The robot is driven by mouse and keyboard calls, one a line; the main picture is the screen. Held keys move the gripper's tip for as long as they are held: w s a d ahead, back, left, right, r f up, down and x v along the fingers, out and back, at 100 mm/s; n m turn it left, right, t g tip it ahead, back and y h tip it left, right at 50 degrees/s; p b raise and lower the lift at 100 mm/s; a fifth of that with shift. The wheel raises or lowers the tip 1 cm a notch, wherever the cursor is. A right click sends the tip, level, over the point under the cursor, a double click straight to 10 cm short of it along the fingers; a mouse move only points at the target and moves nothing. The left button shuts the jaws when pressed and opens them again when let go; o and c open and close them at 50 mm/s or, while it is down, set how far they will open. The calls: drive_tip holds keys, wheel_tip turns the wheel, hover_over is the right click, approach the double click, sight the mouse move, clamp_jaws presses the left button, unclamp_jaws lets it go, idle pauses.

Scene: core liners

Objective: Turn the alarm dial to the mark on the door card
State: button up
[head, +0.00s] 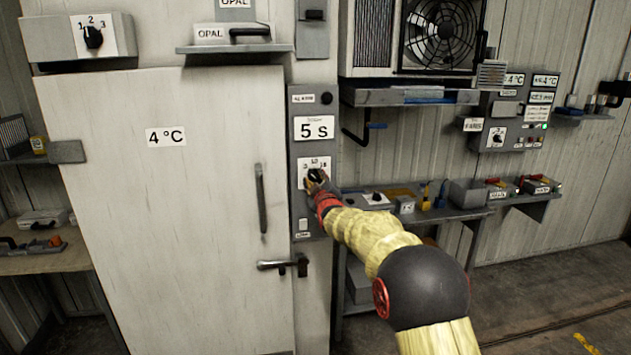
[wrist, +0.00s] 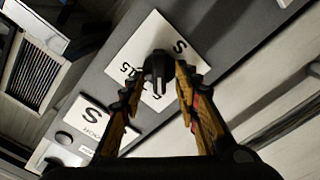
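The alarm panel (head: 299,262) is a tall grey box right of the cold-room door (head: 205,230). Its dial (wrist: 157,72) is a black knob on a white plate, with a "15" and an "S" readable in the wrist view. A white card (head: 315,128) reading "5 s" is above the dial. The door carries a white card (head: 166,136) reading "4 °C". My gripper (wrist: 158,76) is at the dial, its fingers on either side of the knob with narrow gaps. Whether either finger touches is unclear. The fingers partly cover the plate, and the knob's pointing direction is unclear.
A grey box with a dial (head: 93,37) marked 1, 2, 3 is above the door. The door has a long handle (head: 261,198) and a lever (head: 283,266) near the panel. A shelf (head: 470,212) with small boxes runs right of the panel, below a fan unit (head: 441,33).

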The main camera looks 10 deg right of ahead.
drive_tip(key=s, duration=1.2)
drive_tip(key=s+f+m+g, duration=0.2)
drive_tip(key=s+f+g, duration=0.25)
drive_tip(key=f, duration=0.35)
drive_tip(key=s+f+m+g, duration=0.25)
drive_tip(key=s+f, duration=0.25)
drive_tip(key=f, duration=0.4)
drive_tip(key=s+r+m+g, duration=0.1)
drive_tip(key=s+m+g, duration=0.5)
drive_tip(key=s, duration=3.3)
drive_tip(key=s+r+n+p, duration=0.1)
drive_tip(key=s+r, duration=0.4)
drive_tip(key=s, duration=0.1)
drive_tip(key=shift+d+t, duration=0.25)
drive_tip(key=shift+t, duration=0.05)
